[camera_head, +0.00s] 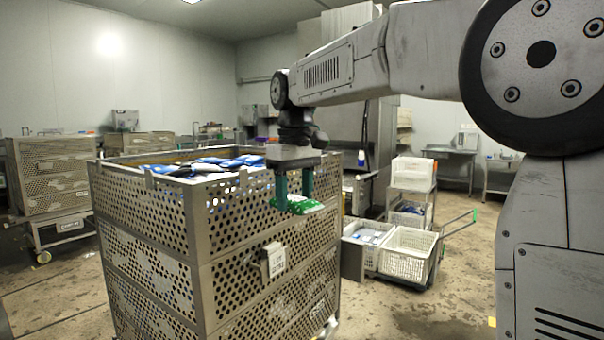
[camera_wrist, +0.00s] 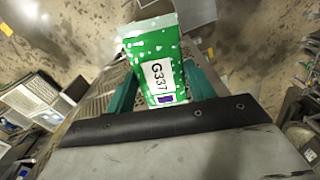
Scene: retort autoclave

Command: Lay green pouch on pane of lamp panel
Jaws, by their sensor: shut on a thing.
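The green pouch (camera_head: 298,205) is a flat green packet with white marks. In the wrist view the pouch (camera_wrist: 152,58) shows a white label reading G337. My gripper (camera_head: 293,190) points down with teal fingers and is shut on the pouch. It holds the pouch beside the right-hand side of a tall perforated metal crate, below the crate's top rim; I cannot tell if they touch. In the wrist view the teal fingers of my gripper (camera_wrist: 162,90) stand on both sides of the pouch. I cannot make out the lamp panel or its pane in either view.
The perforated metal crate (camera_head: 196,215) holds several blue and white pouches (camera_head: 205,166) at its top. Another perforated crate (camera_head: 52,175) sits on a cart at the left. Floor at the right is partly clear.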

